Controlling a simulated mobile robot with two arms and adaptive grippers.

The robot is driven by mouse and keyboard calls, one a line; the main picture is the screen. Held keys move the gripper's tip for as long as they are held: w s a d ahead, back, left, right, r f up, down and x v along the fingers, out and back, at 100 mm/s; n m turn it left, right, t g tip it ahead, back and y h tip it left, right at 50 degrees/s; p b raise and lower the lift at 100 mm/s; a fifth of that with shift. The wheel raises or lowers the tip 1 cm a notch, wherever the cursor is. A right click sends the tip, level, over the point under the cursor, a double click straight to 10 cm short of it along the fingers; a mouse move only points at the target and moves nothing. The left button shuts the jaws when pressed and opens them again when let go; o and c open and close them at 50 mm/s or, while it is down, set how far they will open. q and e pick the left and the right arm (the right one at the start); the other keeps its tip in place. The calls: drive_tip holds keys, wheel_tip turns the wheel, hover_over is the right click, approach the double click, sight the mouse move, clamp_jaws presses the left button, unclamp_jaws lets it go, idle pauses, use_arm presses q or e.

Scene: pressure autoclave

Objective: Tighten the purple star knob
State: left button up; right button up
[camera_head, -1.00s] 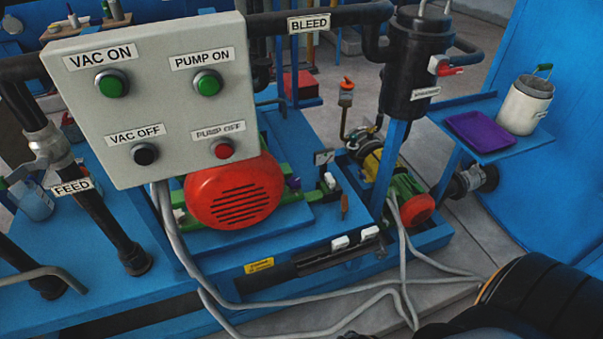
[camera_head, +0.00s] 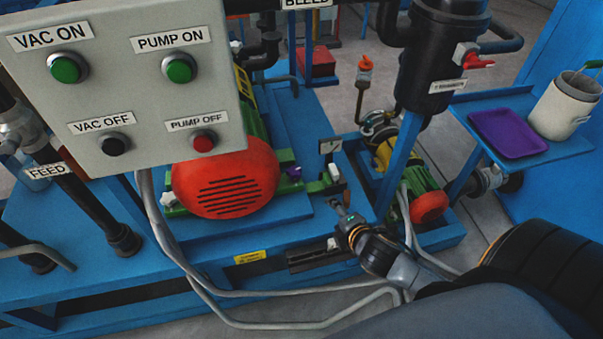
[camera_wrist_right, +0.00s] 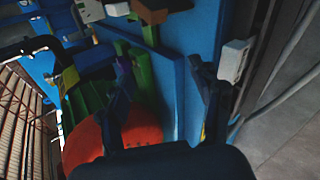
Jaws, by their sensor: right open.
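The purple star knob (camera_head: 293,173) is a small purple shape at the right of the red motor cover (camera_head: 225,185), by the green motor mount. In the right wrist view a small purple patch (camera_wrist_right: 122,68) shows beside the green part, partly behind one finger. My right gripper (camera_head: 341,208) is open and empty, to the right of and nearer than the knob, apart from it in the head view. In the right wrist view its two fingers (camera_wrist_right: 160,75) are spread over the blue base. My left gripper is not in view.
A grey button panel (camera_head: 125,85) stands at the left in front of the motor. A small upright bracket (camera_head: 330,147) stands right of the knob. Grey cables (camera_head: 200,290) run along the front. A purple tray (camera_head: 508,134) lies on a blue shelf at the right.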

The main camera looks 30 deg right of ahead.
drive_tip(key=w+d+r+n+t+y, duration=0.1)
drive_tip(key=w+d+r+n+t, duration=0.1)
drive_tip(key=w+n, duration=0.35)
drive_tip(key=n+y, duration=0.6)
drive_tip(key=n, duration=1.1)
approach(298, 175)
drive_tip(key=x, duration=0.9)
drive_tip(key=shift+d, duration=0.1)
drive_tip(key=c, duration=1.2)
